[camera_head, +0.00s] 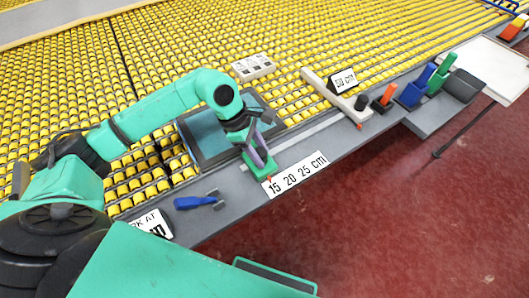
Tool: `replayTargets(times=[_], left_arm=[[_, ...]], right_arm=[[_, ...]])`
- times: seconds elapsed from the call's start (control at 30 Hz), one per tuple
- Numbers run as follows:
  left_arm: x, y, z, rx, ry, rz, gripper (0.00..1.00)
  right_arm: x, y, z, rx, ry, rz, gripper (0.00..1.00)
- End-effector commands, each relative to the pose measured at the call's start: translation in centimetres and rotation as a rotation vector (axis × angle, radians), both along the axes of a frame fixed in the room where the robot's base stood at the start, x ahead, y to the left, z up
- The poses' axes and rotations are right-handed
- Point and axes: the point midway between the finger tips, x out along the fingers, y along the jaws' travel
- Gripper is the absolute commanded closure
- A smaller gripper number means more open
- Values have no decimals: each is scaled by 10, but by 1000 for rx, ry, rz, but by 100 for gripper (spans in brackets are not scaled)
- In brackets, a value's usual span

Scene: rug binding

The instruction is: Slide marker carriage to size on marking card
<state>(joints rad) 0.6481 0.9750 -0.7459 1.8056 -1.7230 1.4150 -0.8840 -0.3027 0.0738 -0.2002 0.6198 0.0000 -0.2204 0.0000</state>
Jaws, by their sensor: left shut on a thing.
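The marker carriage is a green block (260,168) with an upright purple-grey handle and a small red tip at its front. It sits at the left end of a white scale strip (296,173) printed 15 20 25 cm, its tip near the 15. My left gripper (253,146) reaches down from above and is shut on the carriage's handle; the fingers partly hide it. The marking card (344,81) is a small white sign ending in "cm", standing farther back to the right; its digits are hard to read. My right gripper is out of view.
A blue-handled tool (198,201) lies on the grey ledge at left, near a partly hidden sign (151,224). A long white bar (321,90) is by the card. Coloured holders (410,94) stand at right. Yellow rollers fill the back; red floor lies in front.

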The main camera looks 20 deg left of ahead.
Motion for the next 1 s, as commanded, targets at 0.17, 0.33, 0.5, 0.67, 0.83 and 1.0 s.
replayTargets(times=[0.17, 0.33, 0.5, 0.67, 0.83, 1.0], left_arm=[[-1, 2, 3, 1, 1, 0, 100], [-1, 2, 2, 2, 2, -1, 50], [-2, 2, 2, 3, 3, -1, 24], [-2, 1, 1, 2, 3, -1, 24], [-1, 6, 11, 2, -1, 0, 24], [-3, 23, 49, 3, -3, 2, 24]], right_arm=[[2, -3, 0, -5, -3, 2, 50], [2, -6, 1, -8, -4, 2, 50], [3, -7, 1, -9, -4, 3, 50], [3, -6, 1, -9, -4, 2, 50], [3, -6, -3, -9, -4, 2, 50], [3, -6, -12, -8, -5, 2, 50]])
